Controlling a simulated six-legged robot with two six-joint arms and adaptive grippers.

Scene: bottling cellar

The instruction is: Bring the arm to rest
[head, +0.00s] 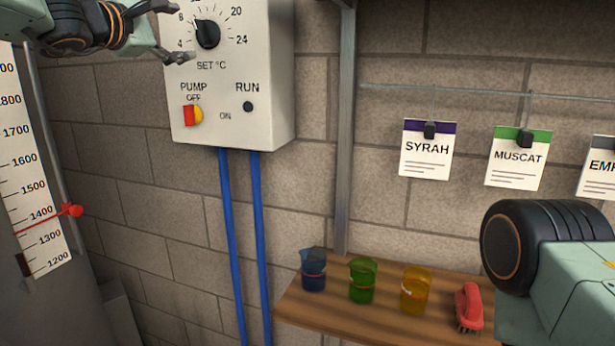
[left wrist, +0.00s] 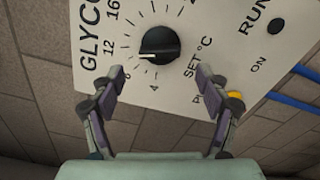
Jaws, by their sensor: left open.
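My left gripper (head: 178,32) is at the upper left of the head view, in front of the left edge of a white control box (head: 270,60). Its two fingers are spread with nothing between them. In the left wrist view the open gripper (left wrist: 155,78) faces the box's panel (left wrist: 225,25). The black temperature knob (head: 208,34) shows beyond and between the fingers in the left wrist view (left wrist: 158,45), apparently apart from them. Its white mark points up and left in the head view, around 8 to 12. My right gripper is outside the head view.
The box has a red and yellow pump switch (head: 193,115) and a dark run lamp (head: 248,107). Blue pipes (head: 230,240) run down below. A scale (head: 30,170) with a red pointer (head: 72,210) stands left. Beakers and a red brush (head: 469,305) sit on a wooden shelf (head: 335,318).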

